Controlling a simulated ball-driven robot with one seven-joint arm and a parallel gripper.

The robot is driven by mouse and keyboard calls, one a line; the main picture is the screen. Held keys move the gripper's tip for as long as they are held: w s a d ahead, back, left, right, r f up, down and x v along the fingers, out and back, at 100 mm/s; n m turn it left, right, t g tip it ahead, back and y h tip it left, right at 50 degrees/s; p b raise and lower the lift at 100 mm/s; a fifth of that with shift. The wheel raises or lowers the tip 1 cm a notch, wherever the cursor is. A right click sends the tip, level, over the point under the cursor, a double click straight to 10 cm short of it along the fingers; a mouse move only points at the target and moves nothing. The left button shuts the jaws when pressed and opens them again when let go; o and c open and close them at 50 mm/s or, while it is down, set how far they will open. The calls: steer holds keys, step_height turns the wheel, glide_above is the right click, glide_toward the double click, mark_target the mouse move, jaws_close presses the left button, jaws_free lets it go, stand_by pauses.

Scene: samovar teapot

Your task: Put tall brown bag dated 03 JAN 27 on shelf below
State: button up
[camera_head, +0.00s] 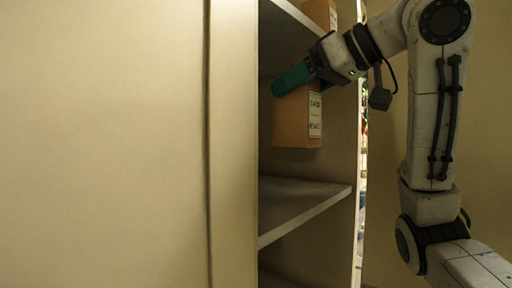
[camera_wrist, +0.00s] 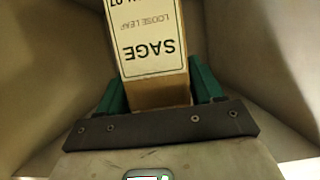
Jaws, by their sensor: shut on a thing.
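A tall brown bag (camera_head: 292,125) with a white label hangs upright in my gripper (camera_head: 293,78), inside the shelf unit. Its base is above the lower shelf board (camera_head: 300,192), with a gap between them. In the wrist view the bag (camera_wrist: 160,93) sits between the two green fingers of my gripper (camera_wrist: 160,85), which are shut on it. Its label reads SAGE, LOOSE LEAF, upside down. The date line is cut off at the top of the wrist view and too small to read in the head view.
Another brown package (camera_head: 319,12) stands on the upper shelf board (camera_head: 292,20). A pale panel (camera_head: 105,145) fills the left of the head view and hides part of the shelves. The visible part of the lower board is bare.

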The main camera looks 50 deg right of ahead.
mark_target(314, 119)
steer(key=w+f+p, duration=0.1)
steer(key=w+f, duration=0.6)
steer(key=f, duration=0.3)
steer(key=shift+w+a, duration=0.25)
steer(key=shift+a, duration=0.1)
steer(key=shift+f, duration=0.1)
steer(key=shift+f, duration=0.1)
steer(key=o, duration=1.1)
steer(key=shift+o, duration=0.2)
steer(key=b+v, duration=0.1)
steer(key=v, duration=1.1)
